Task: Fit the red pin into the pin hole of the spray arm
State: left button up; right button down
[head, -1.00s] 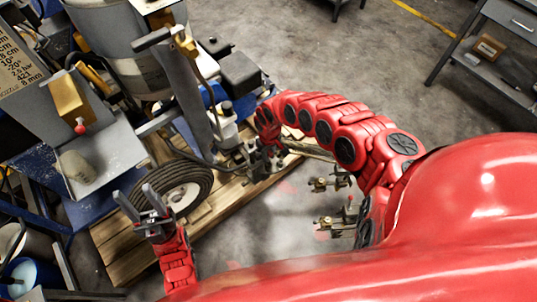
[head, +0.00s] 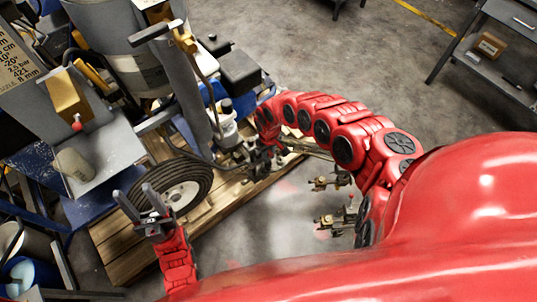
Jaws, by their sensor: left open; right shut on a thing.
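My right gripper (head: 262,158) is at the end of the curved red arm, low beside the striper's frame and the wheel. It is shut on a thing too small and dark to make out. I cannot pick out the red pin for certain. A bar with brass nozzle fittings (head: 330,183) and a second set of fittings (head: 338,219) show right of that gripper, partly behind my arm. They may belong to the spray arm; its pin hole cannot be seen. My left gripper (head: 134,194) is open and empty, its fingers in front of the wheel (head: 186,190).
The line striper stands on a wooden pallet (head: 122,258). A grey tray (head: 110,158) on it holds a beige cup, beside a yellow block (head: 68,95) with a small red knob (head: 77,122). A grey workbench (head: 500,60) stands at the far right.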

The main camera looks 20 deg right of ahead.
jog(key=shift+f, duration=0.15)
dwell(0.5)
jog(key=shift+f+b, duration=0.35)
jog(key=shift+f+b, duration=0.3)
jog(key=shift+f, duration=0.1)
jog(key=shift+r+p, duration=0.3)
jog(key=shift+p, duration=0.15)
dwell(0.7)
jog(key=shift+p, duration=0.3)
dwell(1.6)
jog(key=shift+f, duration=0.35)
dwell(1.0)
jog(key=shift+r, duration=0.35)
dwell(1.9)
